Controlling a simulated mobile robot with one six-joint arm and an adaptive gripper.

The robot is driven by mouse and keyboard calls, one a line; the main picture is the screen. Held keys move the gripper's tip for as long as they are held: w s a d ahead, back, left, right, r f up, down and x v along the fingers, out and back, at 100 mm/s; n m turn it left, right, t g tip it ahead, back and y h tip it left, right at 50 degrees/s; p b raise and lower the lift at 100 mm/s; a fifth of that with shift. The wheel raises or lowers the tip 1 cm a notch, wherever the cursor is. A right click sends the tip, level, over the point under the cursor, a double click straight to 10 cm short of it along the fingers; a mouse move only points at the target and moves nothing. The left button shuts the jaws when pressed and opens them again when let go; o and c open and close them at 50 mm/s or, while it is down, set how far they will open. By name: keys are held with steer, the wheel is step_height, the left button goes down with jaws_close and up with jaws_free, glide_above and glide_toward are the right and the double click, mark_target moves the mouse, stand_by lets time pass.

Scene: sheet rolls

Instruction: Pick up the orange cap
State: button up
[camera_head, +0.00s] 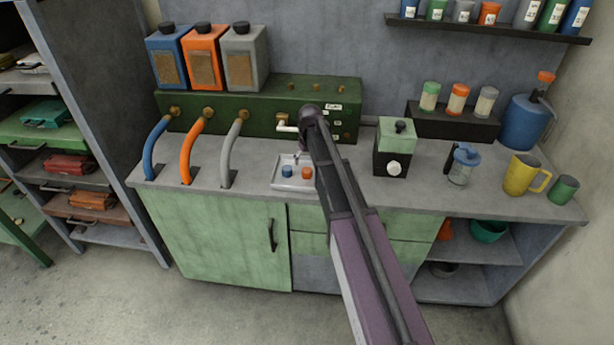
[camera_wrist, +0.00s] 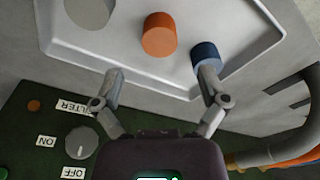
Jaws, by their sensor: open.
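The orange cap (camera_wrist: 159,34) stands in a shallow white tray (camera_wrist: 130,65) in the wrist view. It also shows in the head view (camera_head: 307,173), at the right side of the tray. A blue cap (camera_wrist: 206,53) is beside it, and a grey cap (camera_wrist: 90,10) is partly cut off by the top edge. My gripper (camera_wrist: 162,72) is open and empty, with its fingers spread wider than the orange cap. In the wrist view the orange cap lies beyond the gap between the fingertips. The right fingertip overlaps the blue cap; I cannot tell whether they touch.
A green control box (camera_head: 260,110) with knobs and labels stands behind the tray. Blue, orange and grey hoses (camera_head: 230,155) run from it into the counter (camera_head: 255,178). A small green-and-black device (camera_head: 394,150) stands right of my arm. The counter in between holds little else.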

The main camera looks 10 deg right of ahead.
mark_target(307, 170)
steer(key=shift+f, duration=0.1)
stand_by(0.3)
steer(key=f+b, duration=0.3)
steer(key=shift+s+d+f, duration=0.1)
steer(key=shift+s, duration=0.1)
steer(key=shift+w+f+b, duration=0.15)
steer(key=shift+f+b, duration=0.85)
steer(key=shift+b, duration=0.15)
steer(key=shift+r, duration=0.1)
steer(key=c, duration=1)
